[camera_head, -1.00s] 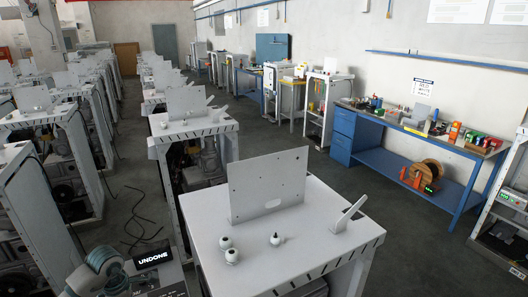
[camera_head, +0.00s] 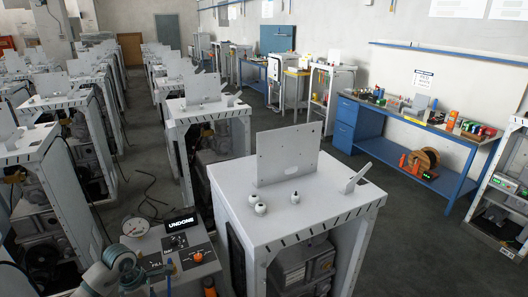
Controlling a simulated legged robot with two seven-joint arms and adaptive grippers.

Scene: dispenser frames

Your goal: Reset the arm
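A grey arm link with teal joint rings (camera_head: 113,268) shows at the bottom left and looks like part of my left arm. Its gripper is not visible in the head view. No part of my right arm or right gripper shows. A control panel (camera_head: 152,243) stands beside the arm link, with a display (camera_head: 180,223) reading "UNDONE", a dark knob and an orange button (camera_head: 198,257). Part of the panel is hidden behind the arm link.
A white frame table (camera_head: 318,213) stands right of the panel, bearing an upright plate (camera_head: 287,154), small white round fittings and a tilted bracket. Similar frames fill the left. A blue workbench (camera_head: 400,168) lines the right wall. Dark floor is free between them.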

